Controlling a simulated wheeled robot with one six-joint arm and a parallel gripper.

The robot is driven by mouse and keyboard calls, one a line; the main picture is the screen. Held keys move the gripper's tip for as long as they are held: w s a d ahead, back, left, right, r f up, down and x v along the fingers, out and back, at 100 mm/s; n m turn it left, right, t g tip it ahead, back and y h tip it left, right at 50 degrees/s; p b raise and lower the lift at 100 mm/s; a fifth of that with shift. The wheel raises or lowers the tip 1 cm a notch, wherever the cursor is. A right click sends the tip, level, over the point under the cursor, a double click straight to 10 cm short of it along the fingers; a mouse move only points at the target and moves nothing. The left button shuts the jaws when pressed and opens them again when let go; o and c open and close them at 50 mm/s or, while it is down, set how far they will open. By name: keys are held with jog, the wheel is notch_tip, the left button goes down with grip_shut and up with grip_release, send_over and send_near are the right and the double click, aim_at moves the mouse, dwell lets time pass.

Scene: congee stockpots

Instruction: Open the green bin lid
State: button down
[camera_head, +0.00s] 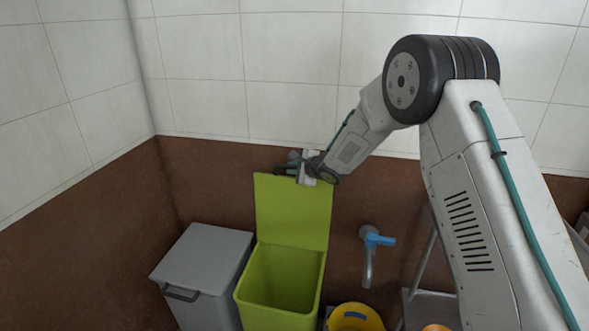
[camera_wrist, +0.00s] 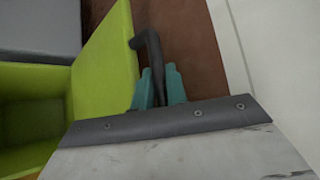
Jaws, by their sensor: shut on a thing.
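The green bin (camera_head: 280,282) stands against the brown wall, and its inside shows from above. Its green lid (camera_head: 293,210) is raised upright at the back of the bin. My gripper (camera_head: 292,168) is at the lid's top edge. In the wrist view, my gripper's teal fingers (camera_wrist: 160,88) are shut on the dark curved handle (camera_wrist: 150,48) of the lid (camera_wrist: 108,55). The bin's open inside (camera_wrist: 35,105) shows at the left of the wrist view.
A grey bin (camera_head: 203,268) with a shut lid stands to the left of the green bin. A tap with a blue handle (camera_head: 377,238) sticks out from the wall at the right. A yellow bucket (camera_head: 355,318) is below it.

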jog(key=shift+f, duration=0.15)
jog(key=c, duration=1.4)
grip_release()
jog(key=shift+a, duration=0.1)
jog(key=shift+s, duration=0.1)
jog(key=v, duration=0.7)
jog(key=shift+s+d+r, duration=0.15)
jog(key=shift+d+r, duration=0.15)
jog(key=shift+r, duration=0.05)
jog(key=shift+a, duration=0.1)
